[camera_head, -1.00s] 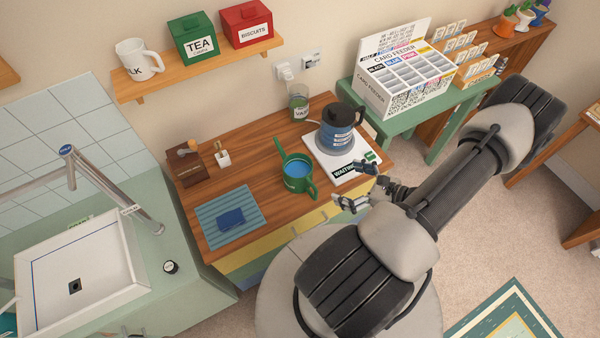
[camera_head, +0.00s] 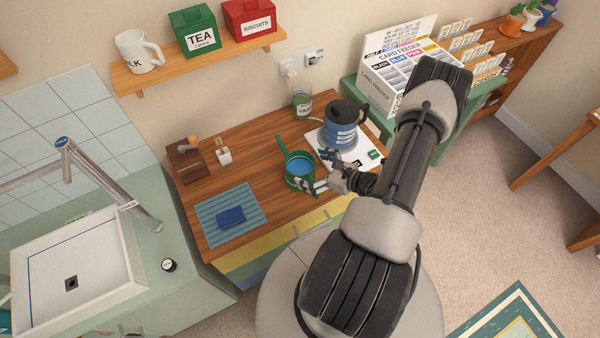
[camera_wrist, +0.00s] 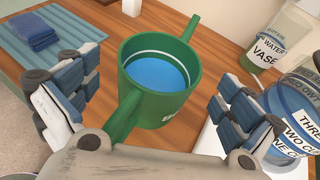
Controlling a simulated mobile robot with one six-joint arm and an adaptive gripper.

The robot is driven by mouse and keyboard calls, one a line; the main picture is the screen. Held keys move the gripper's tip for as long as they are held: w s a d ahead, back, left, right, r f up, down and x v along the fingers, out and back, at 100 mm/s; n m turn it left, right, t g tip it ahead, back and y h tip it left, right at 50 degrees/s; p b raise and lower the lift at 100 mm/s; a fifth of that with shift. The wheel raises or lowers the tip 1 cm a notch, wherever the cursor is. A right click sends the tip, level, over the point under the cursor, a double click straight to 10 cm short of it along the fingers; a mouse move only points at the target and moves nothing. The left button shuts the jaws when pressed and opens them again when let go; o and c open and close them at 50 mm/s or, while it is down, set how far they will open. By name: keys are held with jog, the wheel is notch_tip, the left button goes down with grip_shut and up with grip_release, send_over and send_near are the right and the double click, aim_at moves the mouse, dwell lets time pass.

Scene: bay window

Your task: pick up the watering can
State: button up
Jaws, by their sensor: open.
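The green watering can (camera_head: 288,166) stands upright on the wooden counter, with blue water showing inside and its spout pointing up and left. In the wrist view the can (camera_wrist: 158,105) sits between my finger pads, its green handle running toward my palm. My gripper (camera_head: 316,172) is open at the can's right side. In the wrist view my gripper's fingers (camera_wrist: 150,110) are spread on either side of the handle, apart from it as far as I can tell. In the head view my gripper hides part of the can's right side and handle.
A blue kettle (camera_head: 340,120) stands on a white base (camera_head: 360,159) close to the right. A glass vase (camera_head: 302,103) is behind. A blue ribbed mat (camera_head: 212,222) with a folded cloth (camera_head: 230,216) lies left. A wooden box (camera_head: 186,160) and small white pot (camera_head: 224,156) are behind left.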

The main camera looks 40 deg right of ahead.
jog(key=shift+x, duration=1.6)
jog(key=shift+c, duration=0.2)
jog(key=c, duration=2)
jog(key=shift+r, duration=0.1)
jog(key=shift+c, duration=0.4)
jog(key=shift+r, duration=0.1)
